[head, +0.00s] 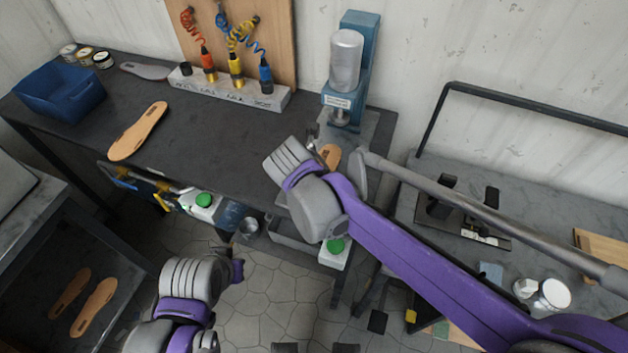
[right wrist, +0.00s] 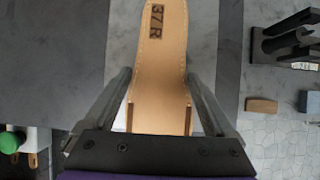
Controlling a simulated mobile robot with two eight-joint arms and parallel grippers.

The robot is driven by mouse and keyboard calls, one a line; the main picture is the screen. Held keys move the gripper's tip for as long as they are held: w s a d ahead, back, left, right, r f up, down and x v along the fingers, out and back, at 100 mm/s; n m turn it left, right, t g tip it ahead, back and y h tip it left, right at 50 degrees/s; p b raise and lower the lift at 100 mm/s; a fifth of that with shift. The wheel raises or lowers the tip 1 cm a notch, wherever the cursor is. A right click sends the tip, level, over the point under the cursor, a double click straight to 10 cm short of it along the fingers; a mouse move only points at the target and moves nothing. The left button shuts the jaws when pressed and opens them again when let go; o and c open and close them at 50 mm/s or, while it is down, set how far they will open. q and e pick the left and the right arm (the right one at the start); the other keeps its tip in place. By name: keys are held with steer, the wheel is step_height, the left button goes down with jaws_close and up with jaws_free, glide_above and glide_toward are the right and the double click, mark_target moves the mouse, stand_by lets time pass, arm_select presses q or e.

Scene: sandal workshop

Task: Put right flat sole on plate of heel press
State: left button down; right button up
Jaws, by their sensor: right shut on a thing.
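The heel press (head: 346,62) stands at the back right of the dark bench, with a blue frame and a grey cylinder. Its grey plate (head: 362,128) lies below the ram, partly hidden by my right arm. My right gripper (right wrist: 158,80) is shut on a tan flat sole marked "37 R" (right wrist: 163,50). In the head view the sole (head: 331,154) shows only in part, just in front of the press. I cannot tell whether it touches the plate. My left gripper (head: 238,270) is low in front of the bench; its jaws are too hidden to read.
Another tan sole (head: 138,131) lies on the bench at left. Two soles (head: 93,307) lie on the lower left shelf. A right-hand table holds a black fixture (head: 462,215).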

mark_target(327, 158)
steer(key=shift+w+d+f, duration=0.1)
steer(key=shift+w+d, duration=0.3)
steer(key=shift+w, duration=0.8)
steer(key=shift+w+d+f, duration=0.1)
steer(key=shift+w+d, duration=0.25)
steer(key=shift+w, duration=0.8)
steer(key=shift+w+d+f, duration=0.1)
steer(key=shift+w+d, duration=0.3)
steer(key=shift+w, duration=0.8)
steer(key=shift+f+b, duration=0.3)
steer(key=shift+b, duration=0.05)
steer(key=o, duration=0.9)
steer(key=shift+o, duration=0.2)
